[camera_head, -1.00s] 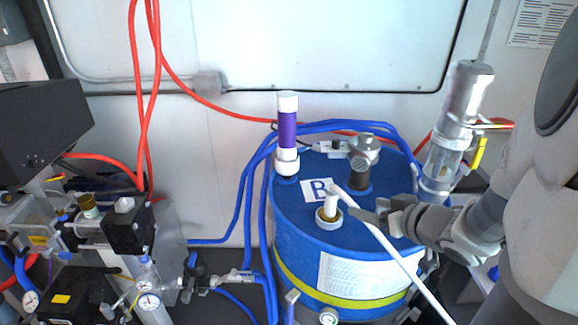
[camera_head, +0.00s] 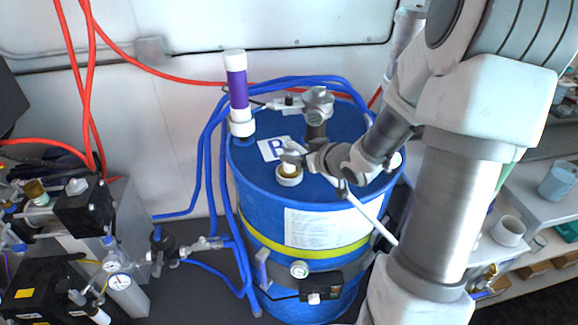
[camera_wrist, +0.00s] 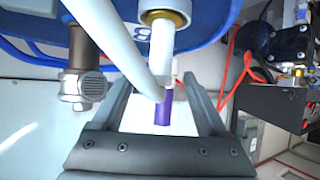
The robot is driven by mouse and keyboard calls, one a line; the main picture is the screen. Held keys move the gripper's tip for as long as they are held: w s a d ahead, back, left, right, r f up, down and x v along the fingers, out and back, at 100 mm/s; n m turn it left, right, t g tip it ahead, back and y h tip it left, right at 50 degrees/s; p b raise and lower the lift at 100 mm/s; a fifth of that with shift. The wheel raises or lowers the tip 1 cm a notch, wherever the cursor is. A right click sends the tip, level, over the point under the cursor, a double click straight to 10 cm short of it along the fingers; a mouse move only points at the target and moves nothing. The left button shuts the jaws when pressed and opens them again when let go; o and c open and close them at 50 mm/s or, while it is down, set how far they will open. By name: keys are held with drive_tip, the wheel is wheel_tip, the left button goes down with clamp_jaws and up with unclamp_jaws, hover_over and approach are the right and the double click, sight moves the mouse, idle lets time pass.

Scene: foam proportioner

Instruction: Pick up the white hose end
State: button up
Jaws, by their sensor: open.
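The white hose end (camera_head: 291,158) stands up from a white fitting with a brass-coloured ring (camera_head: 289,179) on top of the blue drum (camera_head: 330,205). From its top, the thin white hose (camera_head: 372,217) slants down to the right over the drum. In the wrist view the white hose end (camera_wrist: 162,50) and its bent hose (camera_wrist: 120,38) reach in between the finger lines. My gripper (camera_head: 296,152) is right at the hose end, and partly covers it in the head view. Its two fingers (camera_wrist: 157,82) are apart, with a gap on either side of the white piece.
A purple and white tube (camera_head: 237,92) and a grey metal fitting (camera_head: 317,108) stand on the drum behind. The metal fitting also shows left of my fingers in the wrist view (camera_wrist: 80,85). Blue hoses (camera_head: 212,150) loop around the drum's left and back. Valves and gauges (camera_head: 118,268) are at left.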

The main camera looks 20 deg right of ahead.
sight(293, 152)
drive_tip(key=x, duration=0.5)
drive_tip(key=shift+b, duration=0.4)
drive_tip(key=shift+c, duration=0.3)
clamp_jaws()
